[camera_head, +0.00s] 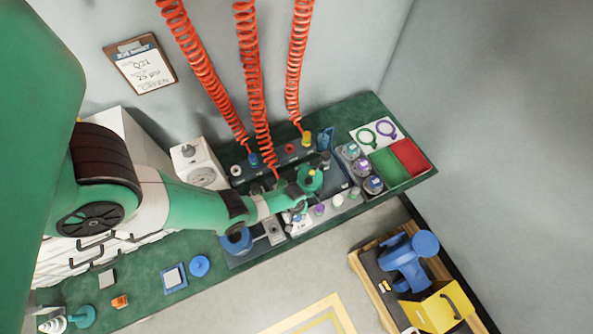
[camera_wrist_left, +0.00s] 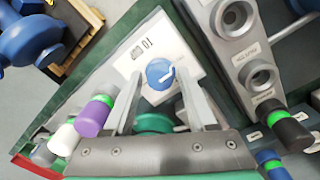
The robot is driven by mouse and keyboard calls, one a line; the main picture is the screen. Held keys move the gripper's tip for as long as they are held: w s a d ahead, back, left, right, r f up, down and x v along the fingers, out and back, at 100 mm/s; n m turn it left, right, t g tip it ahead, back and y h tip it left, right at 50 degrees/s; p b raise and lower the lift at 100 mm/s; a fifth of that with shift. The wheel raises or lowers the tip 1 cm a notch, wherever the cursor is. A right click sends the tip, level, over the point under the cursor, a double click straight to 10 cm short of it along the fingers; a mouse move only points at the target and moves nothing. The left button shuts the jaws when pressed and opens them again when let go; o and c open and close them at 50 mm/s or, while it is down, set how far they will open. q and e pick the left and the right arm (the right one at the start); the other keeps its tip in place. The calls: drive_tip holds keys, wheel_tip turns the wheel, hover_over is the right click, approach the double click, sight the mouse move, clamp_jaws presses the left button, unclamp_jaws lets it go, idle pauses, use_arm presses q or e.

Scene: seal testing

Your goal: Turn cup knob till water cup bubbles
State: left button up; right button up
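My left gripper (camera_head: 305,192) reaches in from the left over the test station on the green bench. In the left wrist view its two fingers (camera_wrist_left: 160,100) are spread apart. A round blue cup-like piece (camera_wrist_left: 158,73) with a small white pointer lies between and beyond the fingertips, on a white plate marked 10 (camera_wrist_left: 140,45). I cannot tell whether the fingers touch it. A green disc (camera_wrist_left: 155,122) shows between the fingers, closer to the palm; it may be a knob. No bubbles are discernible. My right gripper is not in view.
Purple (camera_wrist_left: 93,117) and white (camera_wrist_left: 66,137) capped knobs stand beside the fingers, with a black-handled one (camera_wrist_left: 285,125) on the right. Red coiled hoses (camera_head: 250,70) hang behind. Jars (camera_head: 362,167) and green and red mats (camera_head: 408,156) lie at right. A yellow bin (camera_head: 440,308) stands below.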

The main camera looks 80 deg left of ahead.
use_arm(q)
clamp_jaws()
drive_tip(key=shift+m, duration=0.3)
drive_tip(key=m, duration=1.1)
drive_tip(key=shift+a, duration=0.1)
idle(0.5)
drive_tip(key=shift+o, duration=1.6)
unclamp_jaws()
